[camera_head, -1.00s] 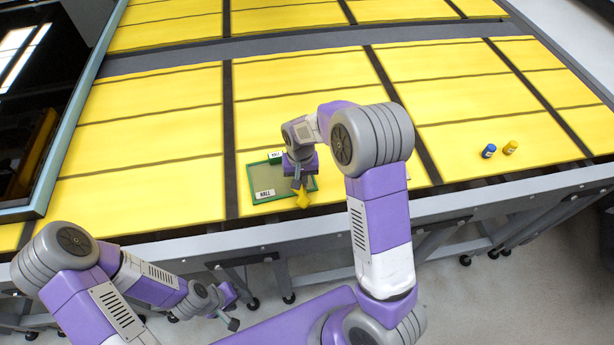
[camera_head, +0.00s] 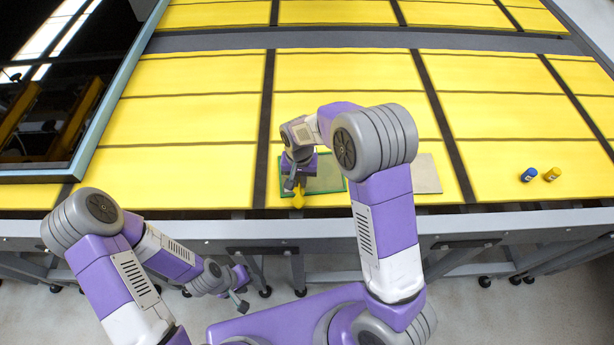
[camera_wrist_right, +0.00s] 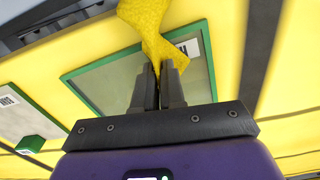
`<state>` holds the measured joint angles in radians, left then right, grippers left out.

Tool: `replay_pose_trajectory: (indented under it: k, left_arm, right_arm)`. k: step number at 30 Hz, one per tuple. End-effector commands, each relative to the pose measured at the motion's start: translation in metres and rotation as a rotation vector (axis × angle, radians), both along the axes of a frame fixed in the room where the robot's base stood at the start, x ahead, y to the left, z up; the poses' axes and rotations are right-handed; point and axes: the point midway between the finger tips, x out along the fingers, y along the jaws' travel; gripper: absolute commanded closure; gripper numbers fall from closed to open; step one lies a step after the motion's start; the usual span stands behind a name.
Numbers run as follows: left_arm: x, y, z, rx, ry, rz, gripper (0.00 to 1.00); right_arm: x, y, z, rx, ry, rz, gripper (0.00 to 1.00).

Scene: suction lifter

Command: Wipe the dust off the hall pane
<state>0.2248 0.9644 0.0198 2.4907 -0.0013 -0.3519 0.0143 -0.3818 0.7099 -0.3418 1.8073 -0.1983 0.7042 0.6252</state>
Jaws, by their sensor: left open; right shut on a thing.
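A flat pane in a green frame (camera_head: 326,182) lies on the yellow table near its front edge. My right arm hides part of it. It also shows in the wrist view (camera_wrist_right: 112,85), with a white label near one corner. My right gripper (camera_head: 294,186) is shut on a yellow cloth (camera_head: 298,200), which hangs at the pane's front left part; I cannot tell whether it touches. The cloth fills the top middle of the wrist view (camera_wrist_right: 148,35). My left gripper (camera_head: 243,291) is open and empty, low in front of the table. I cannot make out dust.
A beige plate (camera_head: 427,173) lies right of the pane. A green-edged piece (camera_wrist_right: 30,144) shows beside it in the wrist view. Blue (camera_head: 528,175) and yellow (camera_head: 552,174) small bottles stand further right. A dark glossy panel (camera_head: 60,90) is at the left.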

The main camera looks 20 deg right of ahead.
Motion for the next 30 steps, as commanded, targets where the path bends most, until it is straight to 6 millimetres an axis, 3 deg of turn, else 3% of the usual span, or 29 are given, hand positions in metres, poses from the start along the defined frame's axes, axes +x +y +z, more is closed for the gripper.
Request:
replay_pose_trajectory:
  k: [5, 12, 24, 30]
  left_arm:
    - [0.000, 0.000, 0.010, 0.000, 0.000, 0.000, 0.57]
    - [0.000, 0.000, 0.027, 0.000, 0.000, 0.000, 0.57]
    - [0.000, 0.000, 0.054, 0.000, 0.000, 0.000, 0.57]
    - [0.000, 0.000, 0.058, 0.000, 0.000, 0.000, 0.57]
  right_arm:
    - [0.000, 0.007, 0.012, 0.001, -0.001, -0.004, 1.00]
    - [0.000, 0.006, 0.070, 0.003, -0.004, -0.003, 1.00]
    - [-0.001, 0.006, 0.102, 0.000, 0.001, -0.004, 1.00]
    - [0.000, 0.006, 0.108, 0.000, 0.000, -0.004, 1.00]
